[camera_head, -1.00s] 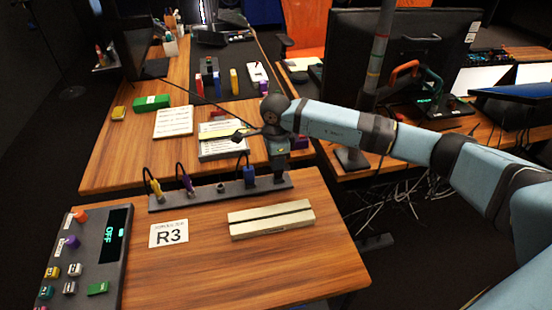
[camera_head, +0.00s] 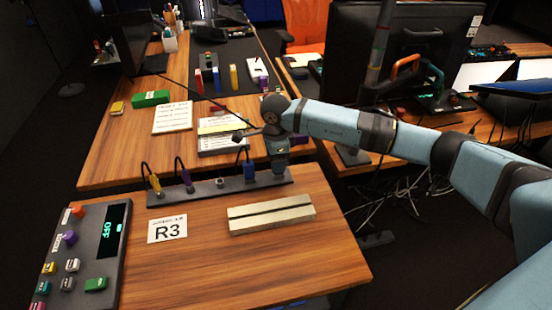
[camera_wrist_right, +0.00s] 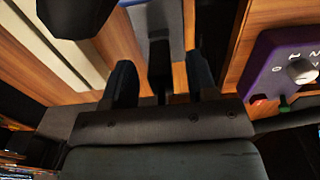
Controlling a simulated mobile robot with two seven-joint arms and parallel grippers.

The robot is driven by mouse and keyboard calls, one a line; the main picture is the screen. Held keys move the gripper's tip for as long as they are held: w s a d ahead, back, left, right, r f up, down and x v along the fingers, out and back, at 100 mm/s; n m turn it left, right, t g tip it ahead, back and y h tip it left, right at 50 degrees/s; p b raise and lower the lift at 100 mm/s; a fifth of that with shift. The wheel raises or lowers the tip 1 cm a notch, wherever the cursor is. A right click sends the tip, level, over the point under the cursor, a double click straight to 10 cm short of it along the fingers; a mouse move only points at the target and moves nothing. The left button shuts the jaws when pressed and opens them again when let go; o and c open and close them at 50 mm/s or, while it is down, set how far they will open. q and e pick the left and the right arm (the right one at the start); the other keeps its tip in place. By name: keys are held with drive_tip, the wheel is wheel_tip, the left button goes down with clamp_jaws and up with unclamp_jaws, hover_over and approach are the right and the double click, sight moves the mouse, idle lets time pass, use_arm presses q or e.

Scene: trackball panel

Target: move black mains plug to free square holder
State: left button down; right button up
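A dark holder strip (camera_head: 205,191) lies along the back edge of the front table. One holder with a grey top (camera_head: 220,183) has no plug. My right gripper (camera_head: 280,170) points down at the strip's right end and hides that spot. In the right wrist view a black piece, apparently the black mains plug (camera_wrist_right: 160,70), is between my two fingers (camera_wrist_right: 161,84). Gaps show on both sides of it, so the fingers look open around it. My left gripper is out of view.
A cream grooved block (camera_head: 271,214) and an R3 card (camera_head: 167,229) lie in front of the strip. A purple box with a knob (camera_wrist_right: 285,62) is close by the right gripper. The table's front right is clear.

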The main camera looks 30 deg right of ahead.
idle(0.3)
wheel_tip(320, 180, up, 3)
drive_tip(key=shift+r, duration=0.2)
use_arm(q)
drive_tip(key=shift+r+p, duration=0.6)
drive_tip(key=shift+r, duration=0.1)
use_arm(e)
wheel_tip(320, 180, up, 10)
drive_tip(key=shift+r, duration=0.2)
